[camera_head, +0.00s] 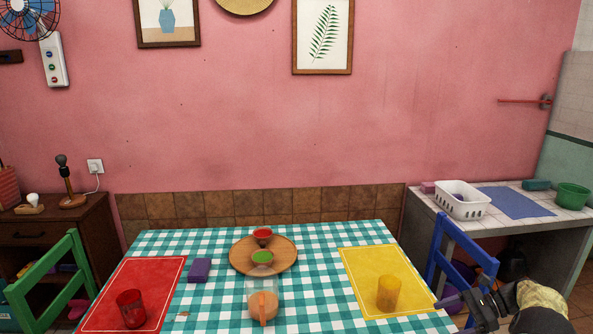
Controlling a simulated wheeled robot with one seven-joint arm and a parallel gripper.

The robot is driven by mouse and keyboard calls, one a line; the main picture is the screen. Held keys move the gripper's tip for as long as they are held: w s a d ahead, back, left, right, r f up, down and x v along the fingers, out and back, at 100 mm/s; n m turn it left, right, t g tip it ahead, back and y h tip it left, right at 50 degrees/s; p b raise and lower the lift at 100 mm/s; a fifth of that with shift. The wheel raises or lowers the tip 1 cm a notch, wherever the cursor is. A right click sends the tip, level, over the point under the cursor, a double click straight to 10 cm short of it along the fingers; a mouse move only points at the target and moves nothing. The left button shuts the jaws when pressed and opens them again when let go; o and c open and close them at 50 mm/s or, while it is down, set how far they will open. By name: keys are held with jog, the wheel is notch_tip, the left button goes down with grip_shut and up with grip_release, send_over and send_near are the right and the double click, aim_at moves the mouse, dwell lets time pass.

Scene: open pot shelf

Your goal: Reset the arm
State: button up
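My gripper (467,297) shows at the lower right, dark, in front of the blue chair and just right of the table's right edge. Its fingers are small and partly mixed with the chair behind, so I cannot tell whether they are open or shut. My arm enters from the bottom right corner, and most of it is out of view. I see no object clearly held.
A table with a teal checked cloth (210,310) carries a red mat (140,280), yellow mat (365,265), cups, a jug (262,303) and a round wooden board (285,263). A blue chair (445,235) stands close to my gripper. A counter (480,225) is behind it.

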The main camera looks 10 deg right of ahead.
jog(key=s+a+r+n+g+h, duration=0.15)
jog(key=a+n+h, duration=0.25)
jog(key=a, duration=0.6)
jog(key=a+r+n+g+h, duration=0.2)
jog(key=a+r+n+h, duration=0.15)
jog(key=a, duration=0.65)
jog(key=s+a+r+n+t+h, duration=0.1)
jog(key=s+a+n+t+h, duration=0.1)
jog(key=s+a+n, duration=0.55)
jog(key=s+a+r+n+t+h, duration=0.1)
jog(key=s+a+n+t+h, duration=0.3)
jog(key=s, duration=0.6)
notch_tip(320, 180, up, 14)
jog(key=a+n+g+y+p, duration=0.1)
jog(key=g+p, duration=0.1)
jog(key=p, duration=1.2)
jog(key=shift+w+r+g, duration=0.1)
jog(key=shift+w+g, duration=0.05)
jog(key=shift+g, duration=0.1)
